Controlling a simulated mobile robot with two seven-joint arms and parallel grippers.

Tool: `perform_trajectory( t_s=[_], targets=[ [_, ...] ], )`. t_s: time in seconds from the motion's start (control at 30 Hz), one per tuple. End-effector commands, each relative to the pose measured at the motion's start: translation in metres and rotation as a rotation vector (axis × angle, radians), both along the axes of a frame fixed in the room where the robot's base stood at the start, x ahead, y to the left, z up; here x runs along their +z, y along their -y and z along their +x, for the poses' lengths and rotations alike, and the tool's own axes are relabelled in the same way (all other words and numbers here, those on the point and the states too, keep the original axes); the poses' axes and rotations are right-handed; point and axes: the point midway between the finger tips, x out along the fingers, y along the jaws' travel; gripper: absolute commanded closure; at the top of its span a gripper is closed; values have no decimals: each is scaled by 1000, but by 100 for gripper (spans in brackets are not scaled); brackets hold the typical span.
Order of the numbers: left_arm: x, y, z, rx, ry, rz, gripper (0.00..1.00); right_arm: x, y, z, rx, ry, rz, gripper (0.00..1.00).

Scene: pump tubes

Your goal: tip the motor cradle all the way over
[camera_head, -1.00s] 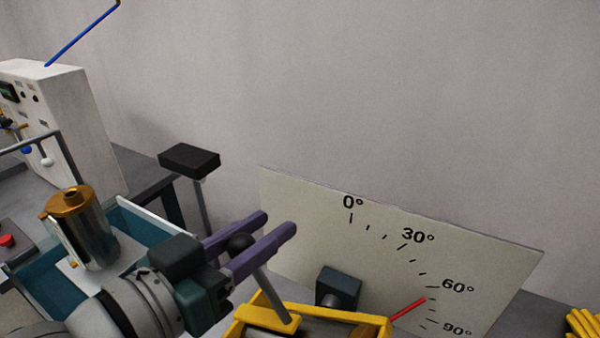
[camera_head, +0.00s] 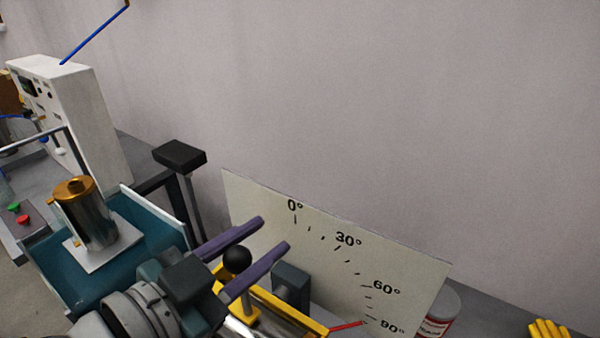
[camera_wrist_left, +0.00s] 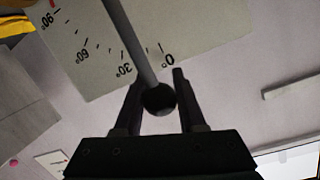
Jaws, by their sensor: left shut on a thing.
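The yellow motor cradle (camera_head: 285,309) is at the bottom of the head view, partly cut off and partly behind my gripper. Its lever ends in a black ball knob (camera_head: 237,259). My left gripper (camera_head: 275,233) is shut on this knob, with its purple fingers on either side. The left wrist view also shows the knob (camera_wrist_left: 159,99) between the fingers, with the grey rod running up from it. The red pointer (camera_head: 347,325) lies close to the 90° mark on the pale angle board (camera_head: 330,240). My right gripper is not in view.
A teal tray (camera_head: 45,278) with a metal cylinder (camera_head: 95,222) stands at the left. A white control box (camera_head: 90,130) and a black-topped post (camera_head: 180,155) are behind it. A can (camera_head: 438,310) and yellow gloves (camera_head: 548,330) lie to the right.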

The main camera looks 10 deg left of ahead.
Motion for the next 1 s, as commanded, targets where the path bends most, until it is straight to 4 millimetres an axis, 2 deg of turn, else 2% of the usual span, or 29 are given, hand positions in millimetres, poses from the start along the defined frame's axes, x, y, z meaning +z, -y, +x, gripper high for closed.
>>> perform_trajectory(
  t_s=[0.03, 0.43, 1.0],
  targets=[
    [-7, 2, -4, 1, -15, 21, 100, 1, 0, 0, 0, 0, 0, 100],
    [-10, 12, -8, 2, -14, 23, 100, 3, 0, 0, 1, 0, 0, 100],
    [-10, 13, -9, 3, -14, 23, 100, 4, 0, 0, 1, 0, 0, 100]
  ],
)
